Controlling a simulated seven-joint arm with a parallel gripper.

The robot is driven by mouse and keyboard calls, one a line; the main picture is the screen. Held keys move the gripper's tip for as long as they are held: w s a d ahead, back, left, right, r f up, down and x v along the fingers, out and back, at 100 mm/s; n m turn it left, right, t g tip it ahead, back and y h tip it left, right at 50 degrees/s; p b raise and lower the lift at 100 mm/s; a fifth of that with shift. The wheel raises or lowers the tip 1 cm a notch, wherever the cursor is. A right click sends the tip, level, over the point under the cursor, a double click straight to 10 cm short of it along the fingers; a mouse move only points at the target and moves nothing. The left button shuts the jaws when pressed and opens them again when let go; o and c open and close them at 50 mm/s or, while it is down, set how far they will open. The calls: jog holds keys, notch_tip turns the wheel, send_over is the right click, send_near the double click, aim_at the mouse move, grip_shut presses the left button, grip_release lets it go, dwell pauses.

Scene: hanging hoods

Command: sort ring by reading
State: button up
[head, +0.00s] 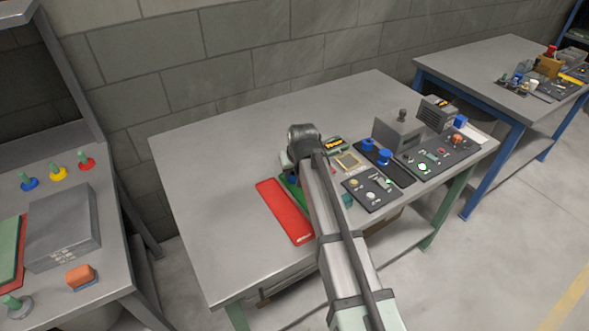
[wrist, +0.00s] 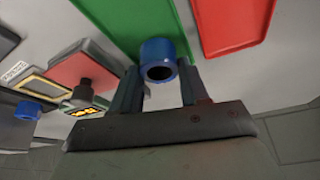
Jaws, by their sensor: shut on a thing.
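My gripper (wrist: 161,88) is shut on a blue ring (wrist: 158,52), seen in the wrist view with its dark hole facing the camera. The ring is in front of the green tray (wrist: 115,15); its height above the tray is hard to tell. The red tray (wrist: 232,25) lies beside the green one and also shows in the head view (head: 284,210). Blue rings (head: 384,157) sit on a dark board (head: 397,173). A device with a yellow-framed panel (head: 349,161) lies nearby.
A grey block-shaped fixture (head: 398,133) and a dark control panel (head: 437,153) stand at the table's right. A black switch panel (head: 372,193) lies near the front. The table's left side (head: 210,190) is clear. Another bench (head: 70,255) stands at left.

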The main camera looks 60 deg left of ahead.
jog(key=shift+f, duration=0.15)
jog(key=o, duration=1.2)
jog(key=shift+o, duration=0.2)
jog(key=v, duration=1.3)
jog(key=shift+d+r, duration=0.15)
jog(key=shift+r, duration=0.2)
